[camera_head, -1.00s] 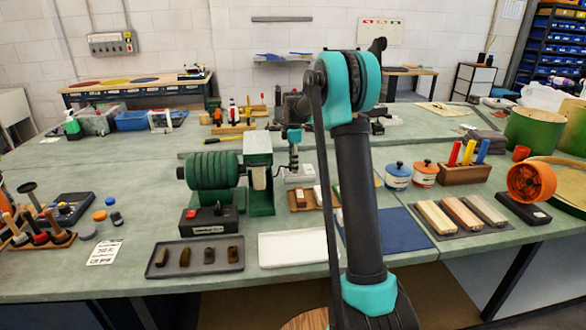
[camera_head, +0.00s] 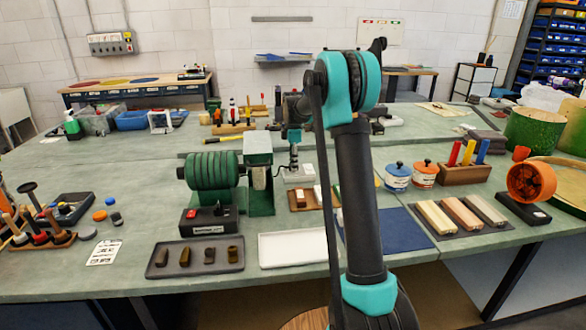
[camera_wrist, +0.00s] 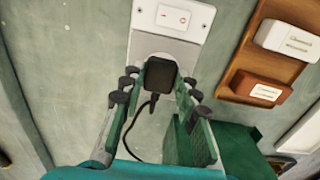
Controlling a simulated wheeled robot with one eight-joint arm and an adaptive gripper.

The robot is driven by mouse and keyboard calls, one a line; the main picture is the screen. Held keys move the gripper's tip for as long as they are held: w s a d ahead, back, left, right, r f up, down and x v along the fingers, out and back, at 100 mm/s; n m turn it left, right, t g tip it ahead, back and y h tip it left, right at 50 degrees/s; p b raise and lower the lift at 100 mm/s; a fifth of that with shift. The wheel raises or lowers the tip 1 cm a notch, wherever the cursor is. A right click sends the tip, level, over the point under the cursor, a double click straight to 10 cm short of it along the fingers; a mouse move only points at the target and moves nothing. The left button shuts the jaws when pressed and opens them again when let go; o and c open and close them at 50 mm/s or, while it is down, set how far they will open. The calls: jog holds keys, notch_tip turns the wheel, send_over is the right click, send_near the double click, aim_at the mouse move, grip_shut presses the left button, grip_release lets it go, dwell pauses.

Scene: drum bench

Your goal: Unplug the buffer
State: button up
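The buffer (camera_head: 210,170), a green ribbed drum beside a green stand, sits on the bench left of my arm. In the wrist view a black plug (camera_wrist: 160,76) sits in a white socket box (camera_wrist: 170,22) with a small switch panel. A black cable (camera_wrist: 134,125) curves from the plug down between my fingers. My gripper (camera_wrist: 157,100) is open, with one finger to each side of the plug. Gaps show between the fingers and the plug. In the head view the gripper is small beyond my arm, and its fingers are hard to make out.
In the wrist view a brown wooden tray (camera_wrist: 242,82) with labelled blocks lies right of the socket box. A black control box (camera_head: 208,220) with a red switch stands before the buffer. A dark tray (camera_head: 165,270) and a white tray (camera_head: 292,261) lie nearer the front edge.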

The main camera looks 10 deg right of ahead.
grip_shut()
jog(key=shift+r, duration=3)
jog(key=o, duration=0.8)
grip_release()
jog(key=shift+o, duration=0.2)
jog(key=shift+r, duration=0.1)
